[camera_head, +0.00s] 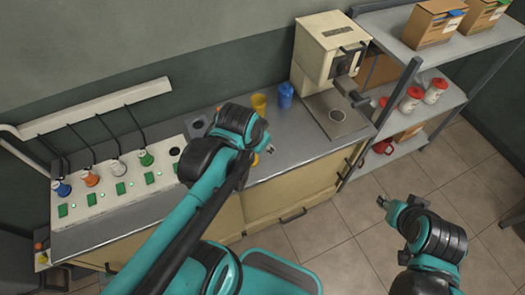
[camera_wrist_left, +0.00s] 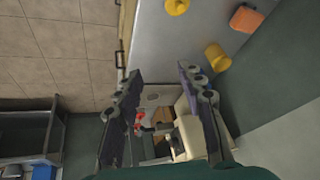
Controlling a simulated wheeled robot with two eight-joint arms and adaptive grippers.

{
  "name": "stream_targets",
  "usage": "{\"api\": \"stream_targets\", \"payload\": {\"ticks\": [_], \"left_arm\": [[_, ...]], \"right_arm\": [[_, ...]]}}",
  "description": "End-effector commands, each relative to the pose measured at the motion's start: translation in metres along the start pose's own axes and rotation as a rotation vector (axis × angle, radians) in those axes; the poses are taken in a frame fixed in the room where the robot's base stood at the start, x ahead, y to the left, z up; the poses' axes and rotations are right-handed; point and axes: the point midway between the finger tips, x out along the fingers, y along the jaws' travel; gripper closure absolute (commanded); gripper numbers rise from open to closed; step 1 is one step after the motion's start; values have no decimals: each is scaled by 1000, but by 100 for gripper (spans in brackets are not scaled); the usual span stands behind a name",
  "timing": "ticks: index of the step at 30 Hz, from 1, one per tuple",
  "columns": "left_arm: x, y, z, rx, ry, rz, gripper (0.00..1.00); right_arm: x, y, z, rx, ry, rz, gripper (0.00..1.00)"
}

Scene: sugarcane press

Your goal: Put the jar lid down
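A small round yellow piece (camera_wrist_left: 177,6) that looks like the jar lid lies on the metal counter at the top edge of the left wrist view. In the head view a bit of yellow (camera_head: 256,160) shows beside my left gripper, mostly hidden by the arm. My left gripper (camera_wrist_left: 160,76) is over the counter with its fingers apart, and I see nothing held between them. My right gripper (camera_head: 383,202) is over the floor at the right, away from the counter; its fingers are too small to read.
A yellow cup (camera_head: 259,104) and a blue jar (camera_head: 285,95) stand at the counter's back. An orange block (camera_wrist_left: 246,18) lies near the cup. A cream press (camera_head: 325,50) stands right of them, with a shelf (camera_head: 452,100) beyond.

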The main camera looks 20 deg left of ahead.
Motion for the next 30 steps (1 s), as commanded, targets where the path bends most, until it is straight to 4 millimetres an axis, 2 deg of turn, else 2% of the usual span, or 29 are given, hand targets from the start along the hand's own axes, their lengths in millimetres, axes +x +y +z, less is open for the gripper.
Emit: {"api": "stream_targets", "payload": {"ticks": [3,7,18,22,27,30], "left_arm": [[-13,15,11,-124,82,-2,61],[-19,23,17,-215,137,4,61],[-20,26,18,-251,157,8,61],[-9,27,24,-250,156,7,61],[20,32,38,-249,156,7,61],[23,32,39,-249,155,7,61]], "right_arm": [[0,0,0,0,0,0,60],[0,0,0,0,0,0,60],[0,0,0,0,0,0,60],[10,0,7,0,0,0,60],[37,0,26,0,0,0,60],[40,0,29,0,0,0,60]]}}
